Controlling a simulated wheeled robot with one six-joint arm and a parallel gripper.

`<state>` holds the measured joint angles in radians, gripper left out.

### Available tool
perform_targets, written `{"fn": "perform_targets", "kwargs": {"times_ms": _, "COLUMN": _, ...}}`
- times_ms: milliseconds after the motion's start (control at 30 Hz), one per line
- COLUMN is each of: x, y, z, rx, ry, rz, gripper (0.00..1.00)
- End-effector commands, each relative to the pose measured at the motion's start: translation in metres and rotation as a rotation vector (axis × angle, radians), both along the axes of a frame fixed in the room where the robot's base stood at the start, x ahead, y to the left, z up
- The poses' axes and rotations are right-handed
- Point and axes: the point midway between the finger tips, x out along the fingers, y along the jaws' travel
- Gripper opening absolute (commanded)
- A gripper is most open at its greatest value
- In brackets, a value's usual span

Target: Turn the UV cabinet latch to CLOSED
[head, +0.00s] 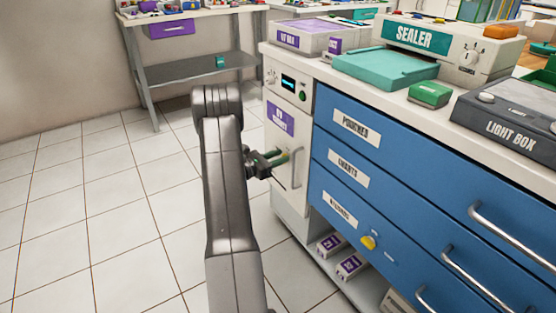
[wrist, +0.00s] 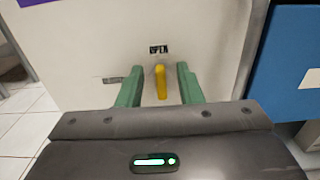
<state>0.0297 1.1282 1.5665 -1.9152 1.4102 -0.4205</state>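The UV cabinet (head: 296,180) is the white unit at the left end of the counter, with a purple label on its door. Its yellow latch (wrist: 161,82) points straight up at the OPEN label (wrist: 158,49) in the wrist view. A second small label (wrist: 113,80) lies to the left of the latch, partly behind a finger and too small to read. My gripper (wrist: 161,75) has its green fingers apart, one on each side of the latch, with a gap on both sides. In the head view my gripper (head: 280,160) is at the cabinet door.
Blue drawers (head: 350,150) with metal handles stand directly right of the cabinet. The countertop above holds a teal tray (head: 385,67), a sealer (head: 440,45) and a light box (head: 510,120). Clear tiled floor (head: 110,210) lies to the left.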

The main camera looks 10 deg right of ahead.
Motion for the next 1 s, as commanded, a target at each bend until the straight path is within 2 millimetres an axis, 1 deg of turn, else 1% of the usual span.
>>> {"fn": "perform_targets", "kwargs": {"times_ms": 233, "x": 0.0004, "y": -0.0011, "z": 0.0005, "rx": 0.000, "ry": 0.000, "rz": 0.000, "gripper": 0.33}}
{"fn": "perform_targets", "kwargs": {"times_ms": 267, "x": 0.0004, "y": -0.0011, "z": 0.0005, "rx": 0.000, "ry": -0.001, "rz": 0.000, "gripper": 0.31}}
{"fn": "perform_targets", "kwargs": {"times_ms": 300, "x": 0.0004, "y": -0.0010, "z": 0.0005, "rx": 0.000, "ry": -0.001, "rz": 0.000, "gripper": 0.23}}
{"fn": "perform_targets", "kwargs": {"times_ms": 367, "x": 0.0004, "y": -0.0010, "z": 0.0004, "rx": 0.000, "ry": -0.001, "rz": 0.000, "gripper": 0.11}}
{"fn": "perform_targets", "kwargs": {"times_ms": 400, "x": 0.0002, "y": -0.0010, "z": 0.0004, "rx": 0.000, "ry": -0.001, "rz": 0.000, "gripper": 0.03}}
{"fn": "perform_targets", "kwargs": {"times_ms": 433, "x": 0.0002, "y": -0.0010, "z": 0.0004, "rx": 0.000, "ry": -0.001, "rz": 0.000, "gripper": 0.00}}
{"fn": "perform_targets", "kwargs": {"times_ms": 767, "x": 0.0006, "y": -0.0007, "z": 0.0013, "rx": -0.008, "ry": 0.022, "rz": -0.001, "gripper": 0.00}}
{"fn": "perform_targets", "kwargs": {"times_ms": 1000, "x": 0.0029, "y": 0.0001, "z": 0.0034, "rx": -0.048, "ry": 0.131, "rz": -0.001, "gripper": 0.00}}
